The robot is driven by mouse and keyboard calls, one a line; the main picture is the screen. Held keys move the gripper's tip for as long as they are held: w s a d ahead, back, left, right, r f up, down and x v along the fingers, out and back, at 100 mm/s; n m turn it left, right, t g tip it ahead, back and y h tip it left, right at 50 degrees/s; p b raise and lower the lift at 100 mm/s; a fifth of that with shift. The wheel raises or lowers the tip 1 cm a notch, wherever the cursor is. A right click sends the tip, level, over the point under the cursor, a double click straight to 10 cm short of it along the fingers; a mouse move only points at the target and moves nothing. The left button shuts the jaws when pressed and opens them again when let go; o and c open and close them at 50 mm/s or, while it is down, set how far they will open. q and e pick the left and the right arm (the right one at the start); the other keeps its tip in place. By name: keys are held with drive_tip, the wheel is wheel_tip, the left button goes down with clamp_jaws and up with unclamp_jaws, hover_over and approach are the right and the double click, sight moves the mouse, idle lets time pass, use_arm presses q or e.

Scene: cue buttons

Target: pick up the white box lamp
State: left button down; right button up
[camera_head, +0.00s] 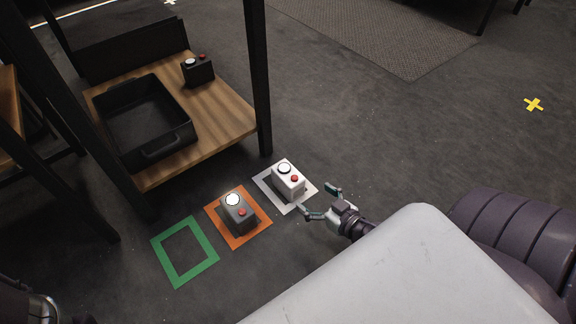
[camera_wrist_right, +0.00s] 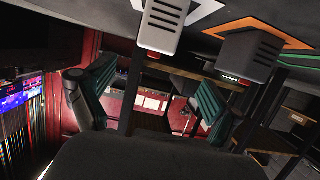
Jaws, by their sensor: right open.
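The white box lamp (camera_head: 288,183) stands upright on the floor inside a white square frame (camera_head: 270,190). It has a round white lamp and a red button on top. My right gripper (camera_head: 316,199) is open and empty, just to the lower right of the box, with its fingers pointing toward it. In the right wrist view the white box (camera_wrist_right: 163,27) shows at the top, beyond the open fingers of my right gripper (camera_wrist_right: 155,98), and is not between them. My left gripper does not show.
A grey box lamp (camera_head: 236,214) with its lamp bright stands in an orange frame (camera_head: 262,226). A green frame (camera_head: 166,270) is empty. A wooden shelf (camera_head: 225,120) holds a black tray (camera_head: 165,148) and a dark button box (camera_head: 199,72). Floor to the right is clear.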

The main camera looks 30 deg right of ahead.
sight(295, 183)
drive_tip(key=b+x, duration=0.1)
drive_tip(key=x, duration=0.7)
drive_tip(key=shift+d+b+x, duration=0.2)
drive_tip(key=shift+b+x, duration=0.4)
drive_tip(key=shift+x, duration=0.75)
drive_tip(key=shift+d+b+x, duration=0.2)
drive_tip(key=shift+b+x, duration=0.35)
drive_tip(key=shift+x, duration=0.85)
drive_tip(key=shift+c, duration=0.4)
drive_tip(key=c, duration=1.5)
